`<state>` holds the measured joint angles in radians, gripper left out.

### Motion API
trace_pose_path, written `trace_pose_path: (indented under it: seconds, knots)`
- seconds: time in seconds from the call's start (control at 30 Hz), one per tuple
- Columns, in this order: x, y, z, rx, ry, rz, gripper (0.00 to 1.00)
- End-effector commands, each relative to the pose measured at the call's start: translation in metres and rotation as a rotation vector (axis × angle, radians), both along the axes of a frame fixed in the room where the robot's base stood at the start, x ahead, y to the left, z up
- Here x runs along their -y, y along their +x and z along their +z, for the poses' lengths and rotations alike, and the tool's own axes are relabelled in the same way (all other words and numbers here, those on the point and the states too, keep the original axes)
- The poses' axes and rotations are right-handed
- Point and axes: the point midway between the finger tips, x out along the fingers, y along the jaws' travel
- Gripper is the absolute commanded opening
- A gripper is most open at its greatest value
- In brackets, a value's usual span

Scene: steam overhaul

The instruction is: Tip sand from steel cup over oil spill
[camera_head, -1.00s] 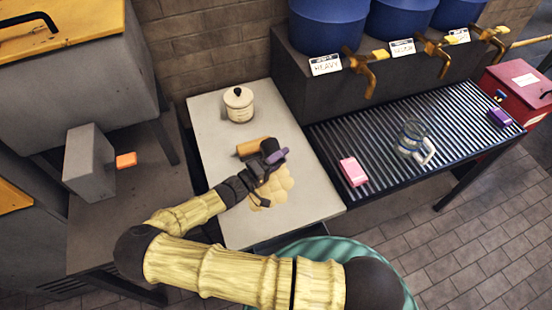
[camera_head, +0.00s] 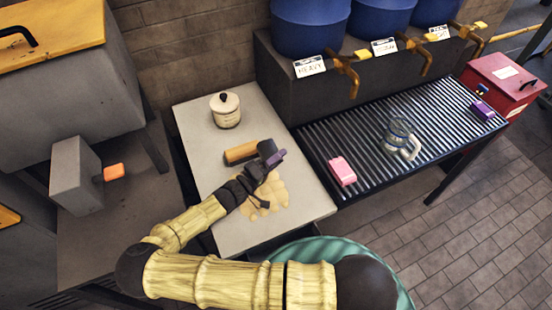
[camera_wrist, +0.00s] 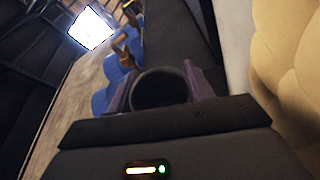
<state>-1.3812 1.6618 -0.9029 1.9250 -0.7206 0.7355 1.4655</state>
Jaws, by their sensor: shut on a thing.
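My gripper (camera_head: 272,160) is above the pale table, beside a tan lobed patch (camera_head: 268,200), which looks like the spill. Its purple jaws, also in the wrist view (camera_wrist: 165,88), are shut on a dark round cup (camera_wrist: 160,72). In the head view the cup (camera_head: 266,147) is small and dark, partly hidden by the jaws. The wrist view is rolled to one side, with the tan patch at its right edge. The cup's exact tilt and any sand inside are too dark to tell.
A ribbed rack (camera_head: 365,140) to the right holds a pink block (camera_head: 342,171), a glass mug (camera_head: 400,140) and a purple block (camera_head: 482,110). Blue barrels (camera_head: 310,25) stand behind.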

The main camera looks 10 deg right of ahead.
Motion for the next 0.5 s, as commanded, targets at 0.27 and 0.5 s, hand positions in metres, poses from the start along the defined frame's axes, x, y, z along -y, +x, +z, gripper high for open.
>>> trace_pose_path:
  seconds: [0.27,0.5]
  knots:
    - [-0.0009,0.0025,0.0034,-0.085,-0.022,0.000,0.16]
    - [-0.0015,0.0048,0.0051,-0.159,-0.044,-0.001,0.16]
